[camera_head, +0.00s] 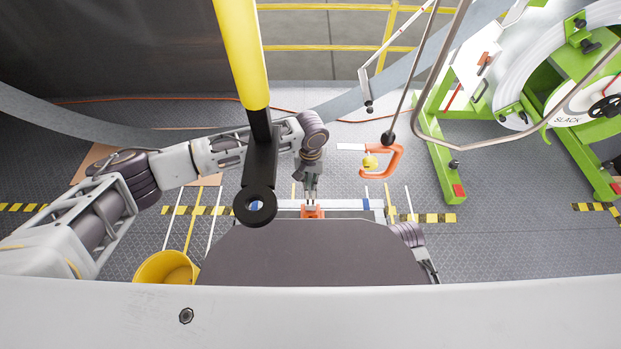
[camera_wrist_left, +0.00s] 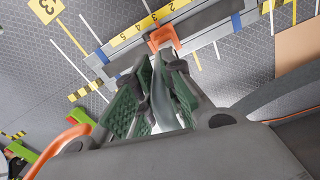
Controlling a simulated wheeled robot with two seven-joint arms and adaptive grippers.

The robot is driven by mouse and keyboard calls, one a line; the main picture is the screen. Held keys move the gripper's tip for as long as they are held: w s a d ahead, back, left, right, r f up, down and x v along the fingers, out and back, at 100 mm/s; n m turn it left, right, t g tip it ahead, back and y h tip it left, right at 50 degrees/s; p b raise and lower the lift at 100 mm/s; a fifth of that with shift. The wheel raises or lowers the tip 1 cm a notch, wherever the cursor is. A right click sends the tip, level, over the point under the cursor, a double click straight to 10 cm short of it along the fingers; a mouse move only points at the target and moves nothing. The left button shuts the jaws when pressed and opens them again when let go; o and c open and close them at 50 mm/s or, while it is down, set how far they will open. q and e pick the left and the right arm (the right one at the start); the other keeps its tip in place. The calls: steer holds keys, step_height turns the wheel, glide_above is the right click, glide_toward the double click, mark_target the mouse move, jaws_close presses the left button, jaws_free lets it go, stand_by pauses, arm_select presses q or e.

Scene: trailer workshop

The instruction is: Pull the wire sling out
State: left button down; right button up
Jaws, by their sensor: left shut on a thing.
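My left gripper (camera_head: 311,201) reaches down to a small orange piece (camera_head: 311,212) at the white board with blue bands (camera_head: 345,204). In the left wrist view my left gripper (camera_wrist_left: 164,66) has its green-padded fingers closed at the same orange piece (camera_wrist_left: 162,38). A grey strip shows between the fingers; I cannot tell whether it belongs to the sling. No wire sling stands out clearly; the orange piece may be part of it.
A yellow pole (camera_head: 240,50) with a black eye end hangs close in front. An orange hook (camera_head: 381,164) hangs from a cable right of my left gripper. A green reel stand (camera_head: 447,165) is at right and a yellow bucket (camera_head: 165,268) at lower left.

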steer(key=shift+r+p, duration=0.75)
stand_by(1.7)
steer(key=shift+s+d+f, duration=0.15)
steer(key=shift+f, duration=1.2)
steer(key=shift+s+d+f, duration=0.15)
steer(key=shift+f, duration=1.2)
stand_by(1.2)
steer(key=shift+d+f+g+h+p, duration=0.15)
steer(key=shift+f+p, duration=0.15)
steer(key=shift+f, duration=0.4)
steer(key=shift+d+f+g+h+p, duration=0.15)
steer(key=shift+f+p, duration=0.1)
steer(key=shift+f, duration=0.4)
